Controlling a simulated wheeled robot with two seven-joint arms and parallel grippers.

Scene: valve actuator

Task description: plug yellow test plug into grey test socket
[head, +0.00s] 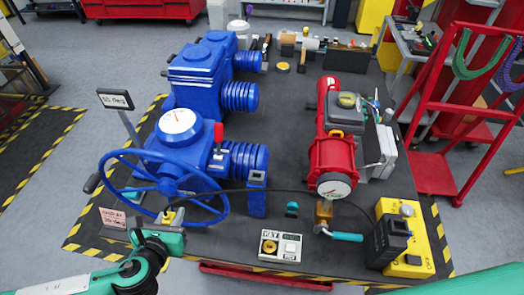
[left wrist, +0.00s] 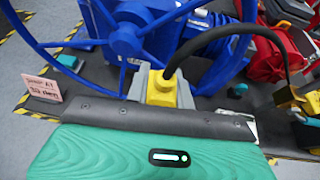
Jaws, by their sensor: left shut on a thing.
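The yellow test plug (head: 168,217) is at the front left, by the blue handwheel. It also shows in the left wrist view (left wrist: 160,90), with a black cable leaving its top. My left gripper (head: 172,224) is shut on the plug, its grey fingers on both sides of it. The plug's lower end is hidden by my gripper. I cannot pick out the grey test socket with certainty. A blue post (head: 257,200) with a greyish top stands to the right of the handwheel. My right gripper is not in view; only a teal part of my right arm shows at the bottom right.
The blue handwheel (head: 118,188) stands close behind my left gripper. The black cable (head: 290,191) arches right towards a yellow box (head: 416,232). A red actuator (head: 335,155) and a teal-handled valve (head: 345,237) are right of centre. A key panel (head: 281,246) lies at the front.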

